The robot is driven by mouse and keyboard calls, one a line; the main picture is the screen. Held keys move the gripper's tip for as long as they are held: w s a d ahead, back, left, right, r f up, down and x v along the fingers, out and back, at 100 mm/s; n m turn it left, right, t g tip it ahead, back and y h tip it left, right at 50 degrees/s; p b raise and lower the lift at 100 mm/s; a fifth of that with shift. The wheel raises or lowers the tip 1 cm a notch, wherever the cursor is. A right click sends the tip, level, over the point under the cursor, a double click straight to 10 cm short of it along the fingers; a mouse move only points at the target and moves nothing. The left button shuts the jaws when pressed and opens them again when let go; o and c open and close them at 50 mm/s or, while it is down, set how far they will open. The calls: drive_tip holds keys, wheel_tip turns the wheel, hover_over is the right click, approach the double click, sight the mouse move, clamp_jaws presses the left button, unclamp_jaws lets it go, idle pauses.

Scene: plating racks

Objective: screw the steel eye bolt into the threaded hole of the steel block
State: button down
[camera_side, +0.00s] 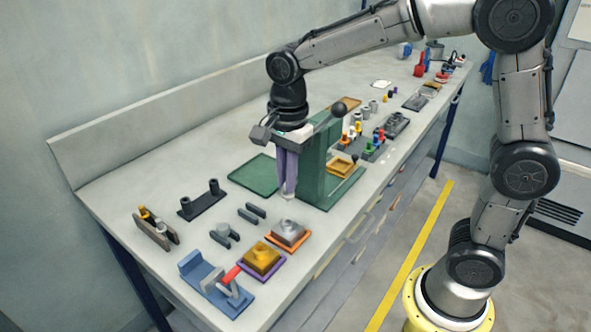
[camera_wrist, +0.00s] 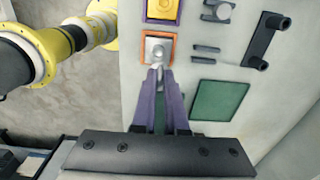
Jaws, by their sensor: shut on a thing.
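The steel block (camera_side: 289,231) sits on an orange-edged base near the front edge of the bench; it also shows in the wrist view (camera_wrist: 158,50), just beyond the fingertips. My gripper (camera_side: 288,194) points down with its purple fingers, behind the block and above bench height. In the wrist view my gripper (camera_wrist: 160,72) is shut on a small grey piece, the steel eye bolt (camera_wrist: 158,74), mostly hidden between the fingers. The bolt is apart from the block. The threaded hole is too small to make out.
A green press (camera_side: 315,165) with a black-knobbed lever stands close to the fingers. A brass block (camera_side: 262,256) on a purple base and a blue toggle clamp (camera_side: 205,275) stand in front.

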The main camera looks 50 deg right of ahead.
sight(286, 195)
drive_tip(key=shift+a+f, duration=0.1)
drive_tip(key=shift+f, duration=0.05)
drive_tip(key=shift+f, duration=2.5)
drive_tip(key=shift+f, duration=0.95)
drive_tip(key=shift+w, duration=0.1)
idle(1.7)
drive_tip(key=m, duration=0.2)
drive_tip(key=shift+m, duration=0.4)
drive_tip(key=m, duration=0.3)
drive_tip(key=shift+w+m, duration=0.1)
drive_tip(key=shift+m, duration=1.6)
